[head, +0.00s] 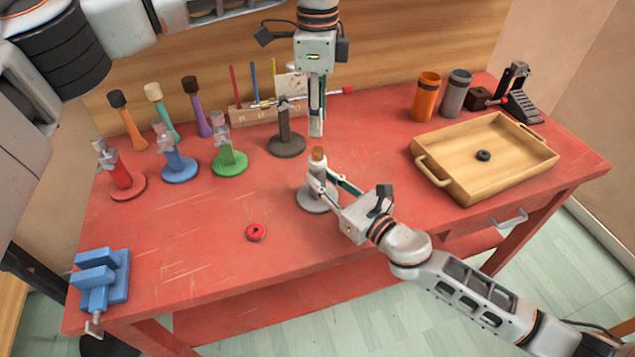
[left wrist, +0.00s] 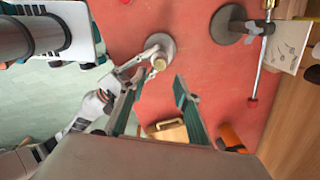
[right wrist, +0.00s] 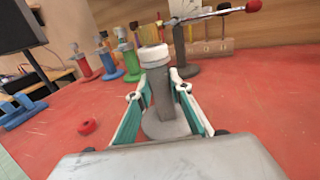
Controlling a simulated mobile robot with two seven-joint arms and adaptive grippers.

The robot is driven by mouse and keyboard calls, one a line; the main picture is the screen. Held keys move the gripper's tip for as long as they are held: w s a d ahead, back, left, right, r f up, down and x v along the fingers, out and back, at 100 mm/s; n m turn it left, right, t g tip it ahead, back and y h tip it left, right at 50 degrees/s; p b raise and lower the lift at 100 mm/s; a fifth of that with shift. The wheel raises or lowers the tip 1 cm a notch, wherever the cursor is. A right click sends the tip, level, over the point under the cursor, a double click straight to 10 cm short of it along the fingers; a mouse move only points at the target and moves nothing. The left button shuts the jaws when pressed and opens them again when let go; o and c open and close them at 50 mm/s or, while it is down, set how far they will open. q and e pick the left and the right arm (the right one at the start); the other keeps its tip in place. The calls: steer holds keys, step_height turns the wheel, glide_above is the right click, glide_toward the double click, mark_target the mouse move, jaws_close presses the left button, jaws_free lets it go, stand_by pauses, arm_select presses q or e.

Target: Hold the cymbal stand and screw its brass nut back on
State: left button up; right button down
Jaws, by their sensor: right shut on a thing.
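The grey cymbal stand (head: 316,203) stands upright near the middle of the red table, its round base flat on it. A brass-coloured cylinder, seemingly the brass nut (head: 318,154), is at the top of its post. It also shows in the left wrist view (left wrist: 159,63) and right wrist view (right wrist: 150,36); I cannot tell whether it is threaded on. My right gripper (head: 320,182) is shut on the stand's post (right wrist: 164,97) from the right front. My left gripper (head: 316,134) points down just above the stand; its fingers (left wrist: 157,82) are apart and empty.
A dark stand (head: 286,146) is behind. Red (head: 126,186), blue (head: 178,168) and green (head: 229,161) stands are left. A wooden tray (head: 480,165) holding a small black ring (head: 483,155) is right. A red disc (head: 256,232) lies in front; a blue vise (head: 100,280) is front left.

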mark_target(318, 149)
arm_select(q)
steer(key=n, duration=0.5)
steer(key=shift+f, duration=0.1)
steer(key=shift+f, duration=3.9)
